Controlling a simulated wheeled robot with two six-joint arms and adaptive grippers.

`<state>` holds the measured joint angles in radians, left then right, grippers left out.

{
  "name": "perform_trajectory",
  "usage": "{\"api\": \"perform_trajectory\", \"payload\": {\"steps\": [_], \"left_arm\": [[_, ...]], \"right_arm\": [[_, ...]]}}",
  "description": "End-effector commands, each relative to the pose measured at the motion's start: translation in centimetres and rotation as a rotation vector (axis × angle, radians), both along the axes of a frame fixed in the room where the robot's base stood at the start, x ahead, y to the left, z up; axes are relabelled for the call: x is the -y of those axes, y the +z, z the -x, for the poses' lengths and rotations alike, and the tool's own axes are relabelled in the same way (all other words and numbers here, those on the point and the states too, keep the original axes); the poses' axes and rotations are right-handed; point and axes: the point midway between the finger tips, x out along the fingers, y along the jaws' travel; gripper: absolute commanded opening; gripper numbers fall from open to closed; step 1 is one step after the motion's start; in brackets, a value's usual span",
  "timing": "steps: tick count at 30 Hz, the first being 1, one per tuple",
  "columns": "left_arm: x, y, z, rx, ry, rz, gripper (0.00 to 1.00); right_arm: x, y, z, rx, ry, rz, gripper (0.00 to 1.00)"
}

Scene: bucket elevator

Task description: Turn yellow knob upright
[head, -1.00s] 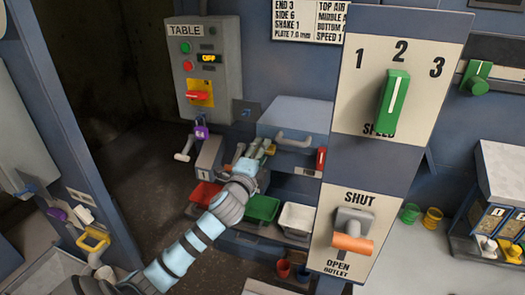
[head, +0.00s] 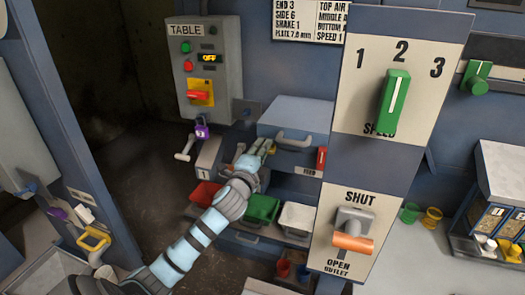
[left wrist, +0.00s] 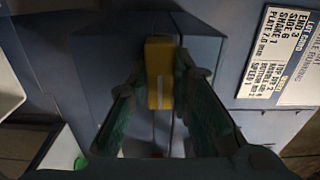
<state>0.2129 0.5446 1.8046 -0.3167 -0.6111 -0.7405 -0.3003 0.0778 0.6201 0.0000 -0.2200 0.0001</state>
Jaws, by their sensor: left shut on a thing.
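The yellow knob (left wrist: 159,72) sits between my left gripper's fingers in the left wrist view, with a pale line running along it. My left gripper (left wrist: 158,88) is shut on the knob, a finger on each side. In the head view my left gripper (head: 262,150) reaches the low grey machine beside the blue-grey box, and only a small bit of yellow (head: 271,149) shows at its tips. The knob's angle relative to the machine is hard to tell there. My right gripper is not in view.
A blue-grey box with a handle (head: 293,137) stands right of the gripper. A crank with a purple part (head: 202,132) is to its left. Red, green and white bins (head: 264,208) lie below. A panel with a green speed lever (head: 394,104) stands in the right foreground.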

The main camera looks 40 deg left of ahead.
Motion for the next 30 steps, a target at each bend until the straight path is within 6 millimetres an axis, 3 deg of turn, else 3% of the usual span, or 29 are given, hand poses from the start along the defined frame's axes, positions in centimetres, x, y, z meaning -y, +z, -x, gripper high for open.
{"api": "perform_trajectory", "payload": {"steps": [11,30], "left_arm": [[-0.01,-0.11,0.02,0.066,0.001,0.202,0.00],[-0.02,-0.22,0.03,0.266,0.002,0.771,0.00]], "right_arm": [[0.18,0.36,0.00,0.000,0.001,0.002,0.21],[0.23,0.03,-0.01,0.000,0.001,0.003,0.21]]}}
